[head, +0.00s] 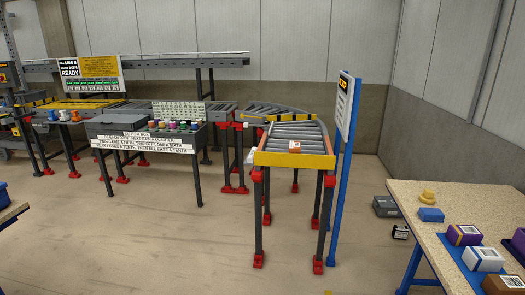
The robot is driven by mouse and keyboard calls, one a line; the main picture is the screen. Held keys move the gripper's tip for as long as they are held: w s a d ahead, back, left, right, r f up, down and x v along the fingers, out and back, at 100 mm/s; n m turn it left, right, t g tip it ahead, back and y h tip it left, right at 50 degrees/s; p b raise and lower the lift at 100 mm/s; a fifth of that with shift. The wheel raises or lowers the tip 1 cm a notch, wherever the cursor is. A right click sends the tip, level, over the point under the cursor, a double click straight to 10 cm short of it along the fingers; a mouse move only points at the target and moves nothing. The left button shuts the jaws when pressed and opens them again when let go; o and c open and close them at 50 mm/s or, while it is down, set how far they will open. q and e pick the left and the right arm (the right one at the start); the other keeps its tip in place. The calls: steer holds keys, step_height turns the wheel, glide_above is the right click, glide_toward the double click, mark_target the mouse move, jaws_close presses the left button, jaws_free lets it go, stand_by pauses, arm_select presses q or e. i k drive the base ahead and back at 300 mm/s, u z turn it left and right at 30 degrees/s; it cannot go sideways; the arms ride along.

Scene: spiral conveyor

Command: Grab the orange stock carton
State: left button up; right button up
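An orange-brown carton with a pale label (503,285) sits at the front right on the wooden-topped table, partly cut off by the picture's edge. A small orange box with a white mark (294,147) lies on the end rollers of the conveyor in the middle. I cannot tell from the picture which of the two is the stock carton. Neither of my grippers is in view.
The right table (420,196) also holds a purple carton (463,234), a white carton (483,258) and a blue block (431,214). A blue-framed sign (346,105) stands beside the conveyor (290,160). Dark boxes (386,206) lie on the floor; the middle floor is clear.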

mark_target(294, 147)
steer(key=u, duration=0.65)
steer(key=i, duration=2.1)
steer(key=z, duration=0.25)
steer(key=i, duration=1.8)
steer(key=z, duration=1.1)
